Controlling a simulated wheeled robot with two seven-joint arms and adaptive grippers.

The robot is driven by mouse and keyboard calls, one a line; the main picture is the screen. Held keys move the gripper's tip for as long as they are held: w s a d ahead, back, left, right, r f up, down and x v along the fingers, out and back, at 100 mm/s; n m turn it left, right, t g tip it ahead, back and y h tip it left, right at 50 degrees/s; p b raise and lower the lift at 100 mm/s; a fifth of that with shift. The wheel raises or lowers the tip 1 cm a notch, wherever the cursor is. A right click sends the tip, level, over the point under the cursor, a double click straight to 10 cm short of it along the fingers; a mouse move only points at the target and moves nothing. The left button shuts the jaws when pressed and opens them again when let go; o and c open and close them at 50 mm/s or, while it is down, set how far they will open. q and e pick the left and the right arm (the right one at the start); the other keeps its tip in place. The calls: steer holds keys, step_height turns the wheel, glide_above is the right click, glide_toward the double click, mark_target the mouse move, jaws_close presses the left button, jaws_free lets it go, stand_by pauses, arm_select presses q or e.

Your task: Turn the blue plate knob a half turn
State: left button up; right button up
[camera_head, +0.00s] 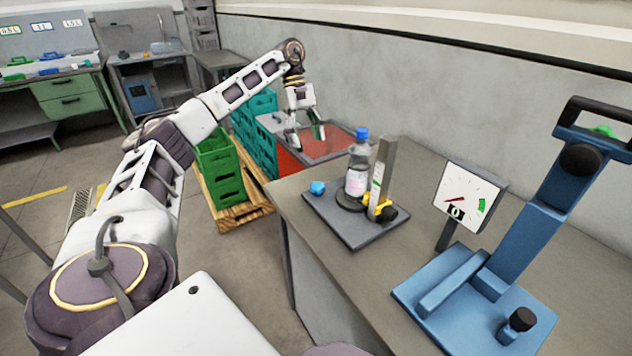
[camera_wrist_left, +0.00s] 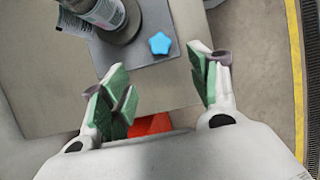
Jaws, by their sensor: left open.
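The blue plate knob (camera_head: 318,187) sits on the near left corner of the dark base plate (camera_head: 345,222) on the workbench. In the left wrist view the knob (camera_wrist_left: 160,43) is a light blue star shape on the grey plate, ahead of and between the fingertips. My left gripper (camera_head: 306,140) is open and empty, held to the far left of the plate; its green-padded fingers (camera_wrist_left: 160,88) are apart and do not touch the knob. My right gripper is not in either view.
A bottle with a blue cap (camera_head: 357,170) stands on the plate beside a grey upright post (camera_head: 383,170). A dial gauge (camera_head: 468,198) and a blue lever press (camera_head: 520,240) stand to the right. Green crates (camera_head: 220,170) stand on a pallet at left.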

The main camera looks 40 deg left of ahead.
mark_target(317, 184)
arm_select(q)
steer(key=shift+f, duration=0.15)
steer(key=b+x, duration=0.1)
steer(key=x, duration=1.1)
steer(key=shift+s, duration=0.1)
steer(key=shift+b+x, duration=0.3)
steer(key=shift+x, duration=0.5)
steer(key=shift+c, duration=1.4)
steer(key=c, duration=0.7)
steer(key=shift+c, duration=0.2)
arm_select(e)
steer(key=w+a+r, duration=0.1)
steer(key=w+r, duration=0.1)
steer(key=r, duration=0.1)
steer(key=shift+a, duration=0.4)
